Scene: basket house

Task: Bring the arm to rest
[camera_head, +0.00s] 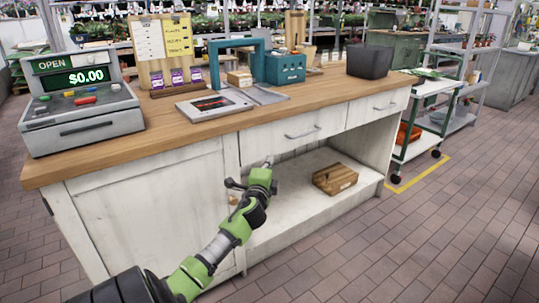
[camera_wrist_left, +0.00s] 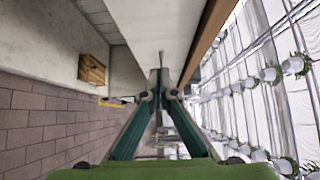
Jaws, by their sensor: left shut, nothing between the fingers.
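My left arm reaches up from the bottom left in the head view. My left gripper (camera_head: 268,161) is in front of the white counter, near the top left of its open lower shelf and below the drawer front. In the left wrist view the two green fingers (camera_wrist_left: 160,75) come together at their tips, shut and empty. A drawer handle (camera_wrist_left: 162,57) shows just beyond the tips; I cannot tell how close it is. My right gripper is not in either view.
The counter (camera_head: 350,98) carries a cash register (camera_head: 82,105), a teal device (camera_head: 285,66) and a dark bin (camera_head: 369,61). A brown wooden box (camera_head: 335,179) sits on the lower shelf. A wheeled rack (camera_head: 420,130) stands to the right. The brick floor (camera_head: 400,240) in front is clear.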

